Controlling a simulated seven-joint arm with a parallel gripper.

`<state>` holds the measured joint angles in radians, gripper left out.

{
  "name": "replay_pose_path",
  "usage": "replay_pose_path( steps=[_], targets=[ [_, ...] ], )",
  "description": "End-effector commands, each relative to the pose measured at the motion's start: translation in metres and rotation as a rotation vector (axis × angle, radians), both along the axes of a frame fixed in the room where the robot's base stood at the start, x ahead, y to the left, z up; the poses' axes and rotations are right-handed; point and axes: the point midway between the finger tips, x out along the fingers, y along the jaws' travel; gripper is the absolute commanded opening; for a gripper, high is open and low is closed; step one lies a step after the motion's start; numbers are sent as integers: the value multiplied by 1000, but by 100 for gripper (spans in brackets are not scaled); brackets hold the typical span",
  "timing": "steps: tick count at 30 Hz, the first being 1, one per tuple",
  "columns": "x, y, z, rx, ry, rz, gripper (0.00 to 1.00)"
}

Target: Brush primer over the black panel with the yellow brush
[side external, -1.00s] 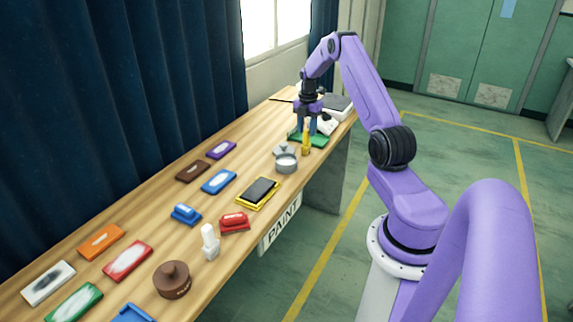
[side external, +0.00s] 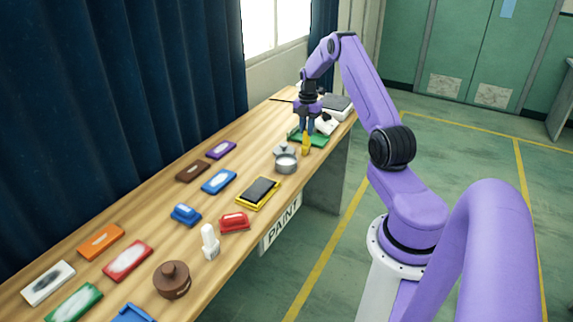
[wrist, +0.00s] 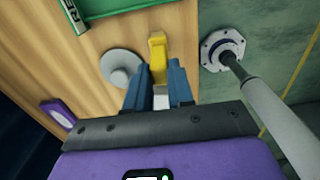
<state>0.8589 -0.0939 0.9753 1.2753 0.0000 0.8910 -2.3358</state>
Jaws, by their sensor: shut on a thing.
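The yellow brush (side external: 305,146) stands near the far end of the bench, beside a small grey pot. My gripper (side external: 307,129) is over it with its blue fingers pointing down, shut on its upper part. In the wrist view the brush (wrist: 158,48) shows between and beyond the fingertips of my gripper (wrist: 159,72). The brush's lower end is hard to make out, and I cannot tell if it touches the bench. A black rectangular panel (side external: 262,189) lies in a yellow frame near the bench's front edge, closer to the camera and away from my gripper.
A grey round pot (side external: 286,164) stands between brush and black panel. A green tray (side external: 317,140) lies just behind the brush. Blue, red, brown and purple blocks and pads spread along the wooden bench (side external: 150,210). A white bottle-like piece (side external: 210,242) stands upright.

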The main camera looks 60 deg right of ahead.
Motion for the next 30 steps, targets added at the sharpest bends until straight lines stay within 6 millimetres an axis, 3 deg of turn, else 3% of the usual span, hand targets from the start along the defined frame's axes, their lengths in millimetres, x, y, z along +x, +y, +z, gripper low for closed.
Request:
replay_pose_path(
  steps=[30],
  targets=[
    [0,0,19,-1,-1,0,0]
  ],
)
